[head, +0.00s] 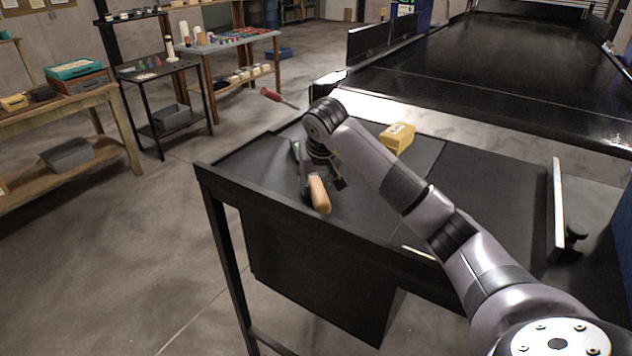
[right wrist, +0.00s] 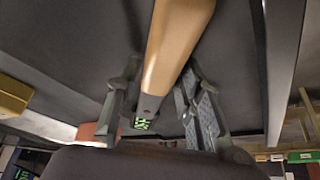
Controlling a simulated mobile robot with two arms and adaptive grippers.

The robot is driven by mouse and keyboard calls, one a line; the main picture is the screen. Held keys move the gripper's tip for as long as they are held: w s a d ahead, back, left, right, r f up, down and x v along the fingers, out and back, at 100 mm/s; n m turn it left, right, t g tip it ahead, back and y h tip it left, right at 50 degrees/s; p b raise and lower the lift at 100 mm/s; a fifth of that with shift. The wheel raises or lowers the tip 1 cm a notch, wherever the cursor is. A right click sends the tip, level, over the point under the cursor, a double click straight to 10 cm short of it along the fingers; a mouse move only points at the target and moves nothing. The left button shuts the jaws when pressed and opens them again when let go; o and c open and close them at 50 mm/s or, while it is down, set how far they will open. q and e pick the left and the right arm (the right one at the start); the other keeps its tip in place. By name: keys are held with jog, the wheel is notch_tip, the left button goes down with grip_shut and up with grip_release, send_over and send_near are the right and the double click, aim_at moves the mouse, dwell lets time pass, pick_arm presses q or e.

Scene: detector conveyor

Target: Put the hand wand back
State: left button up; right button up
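The hand wand has a tan-orange body (head: 319,195) and shows near the front left part of the black table (head: 370,205). In the right wrist view the wand (right wrist: 175,45) runs down between the fingers to a dark end with a small green display. My right gripper (head: 305,172) is over the table's left part. Its fingertips (right wrist: 163,75) close in on both sides of the wand, and it appears shut on it. Arm and gripper hide part of the wand in the head view. My left gripper is not in view.
A yellow block (head: 397,138) lies on the table behind my arm. A red-handled tool (head: 273,94) shows beyond the table's far left corner. An upright panel (head: 557,210) stands at the right. The conveyor (head: 500,75) lies behind. Shelves and workbenches stand at the left.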

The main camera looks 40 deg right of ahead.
jog(key=shift+o, duration=1.4)
jog(key=shift+r, duration=0.1)
jog(key=shift+r, duration=0.2)
jog(key=b+v, duration=0.2)
jog(key=v, duration=0.9)
jog(key=shift+s+r, duration=0.25)
jog(key=shift+r, duration=0.1)
